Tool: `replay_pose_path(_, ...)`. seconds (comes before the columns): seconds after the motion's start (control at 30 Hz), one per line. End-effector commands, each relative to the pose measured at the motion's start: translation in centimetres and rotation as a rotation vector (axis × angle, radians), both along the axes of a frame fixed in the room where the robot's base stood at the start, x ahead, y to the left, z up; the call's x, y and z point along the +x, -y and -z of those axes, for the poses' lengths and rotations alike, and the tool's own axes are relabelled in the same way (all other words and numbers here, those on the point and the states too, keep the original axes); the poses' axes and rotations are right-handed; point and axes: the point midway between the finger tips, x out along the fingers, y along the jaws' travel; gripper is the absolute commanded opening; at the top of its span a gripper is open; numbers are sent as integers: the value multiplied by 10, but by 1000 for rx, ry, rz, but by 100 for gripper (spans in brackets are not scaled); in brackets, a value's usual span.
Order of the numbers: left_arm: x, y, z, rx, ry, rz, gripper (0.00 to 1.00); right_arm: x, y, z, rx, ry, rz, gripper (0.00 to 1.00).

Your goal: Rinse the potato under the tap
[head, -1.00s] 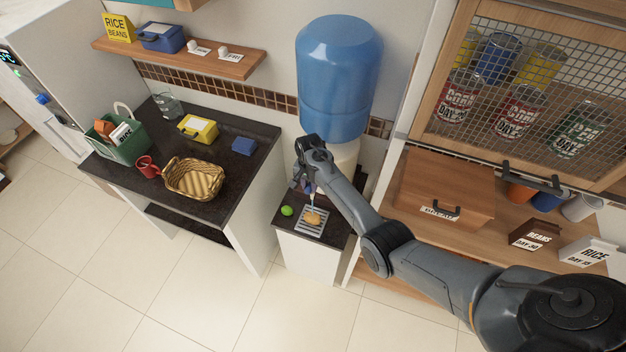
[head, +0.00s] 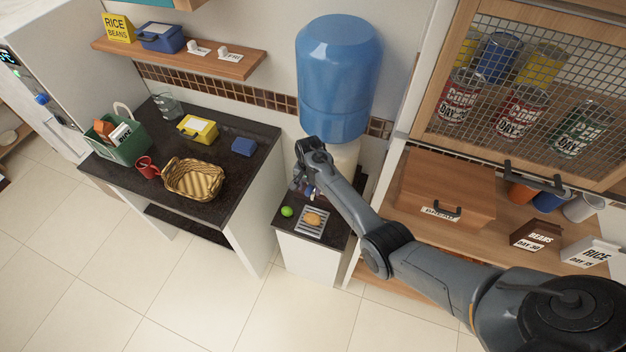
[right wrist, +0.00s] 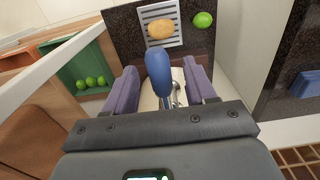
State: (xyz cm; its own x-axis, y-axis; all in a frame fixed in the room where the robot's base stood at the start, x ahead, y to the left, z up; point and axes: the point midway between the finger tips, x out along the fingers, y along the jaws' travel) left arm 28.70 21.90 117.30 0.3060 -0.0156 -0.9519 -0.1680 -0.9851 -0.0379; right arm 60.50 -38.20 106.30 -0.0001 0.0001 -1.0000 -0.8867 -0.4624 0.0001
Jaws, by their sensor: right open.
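The potato (head: 312,218) lies on the slatted metal drip tray (head: 302,230) in front of the water dispenser (head: 338,85). It also shows in the right wrist view (right wrist: 160,29). My right gripper (head: 306,190) is at the dispenser's tap, above and behind the potato. In the right wrist view my right gripper (right wrist: 161,88) is open, with a purple finger on each side of the blue tap lever (right wrist: 158,72). Gaps show between the lever and both fingers. The metal tap body (right wrist: 177,96) is partly hidden. My left gripper is not in view.
A green lime (head: 287,211) lies left of the tray. A dark counter with a wicker basket (head: 194,180) stands at left. A wooden bread box (head: 445,190) and shelf are right of my forearm. A green bin (right wrist: 88,65) of green fruit shows in the wrist view.

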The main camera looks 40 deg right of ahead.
Motion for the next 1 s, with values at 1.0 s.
replay_pose_path(1.0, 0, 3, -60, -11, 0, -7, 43, 0, 0, -70, 0, 0, 1, 55)
